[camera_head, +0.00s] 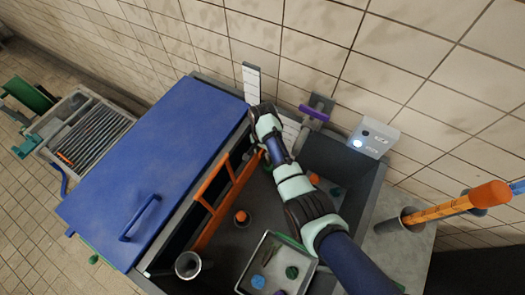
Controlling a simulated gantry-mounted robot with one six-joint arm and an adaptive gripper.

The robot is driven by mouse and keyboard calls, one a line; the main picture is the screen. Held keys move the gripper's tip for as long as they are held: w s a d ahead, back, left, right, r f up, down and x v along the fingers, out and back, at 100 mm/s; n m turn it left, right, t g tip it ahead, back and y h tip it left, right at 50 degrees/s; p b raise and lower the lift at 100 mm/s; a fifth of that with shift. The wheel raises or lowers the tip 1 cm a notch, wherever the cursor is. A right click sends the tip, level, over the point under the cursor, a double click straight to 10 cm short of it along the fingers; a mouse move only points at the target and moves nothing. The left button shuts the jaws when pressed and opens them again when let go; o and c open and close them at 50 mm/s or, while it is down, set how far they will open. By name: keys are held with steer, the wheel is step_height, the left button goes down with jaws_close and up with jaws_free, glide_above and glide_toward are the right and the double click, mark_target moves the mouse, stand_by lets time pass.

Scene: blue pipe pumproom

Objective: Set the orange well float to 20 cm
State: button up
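Several small orange pieces show, and I cannot tell which one is the well float. One orange-topped piece (241,217) is in the open dark basin, and another (314,178) is right of my arm. A white upright scale board (251,82) stands at the basin's back edge by the wall; its marks are too small to read. My gripper (262,118) is at the back of the basin, just below and right of this board. My wrist hides its fingers, so I cannot tell whether it holds anything.
A blue lid (160,165) lies left of the basin. An orange frame (215,205) and a grey tray (250,278) are in the basin. A purple-handled fitting (314,113) and white box (374,138) are behind. An orange-capped, marked rod (445,209) is at the right.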

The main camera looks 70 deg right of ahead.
jaws_close()
step_height(320, 180, down, 13)
steer(key=b, duration=0.9)
steer(key=shift+f, duration=0.2)
steer(key=shift+s, duration=0.1)
jaws_free()
steer(key=shift+r, duration=0.1)
steer(key=shift+r, duration=0.1)
step_height(320, 180, up, 12)
steer(key=shift+f, duration=0.1)
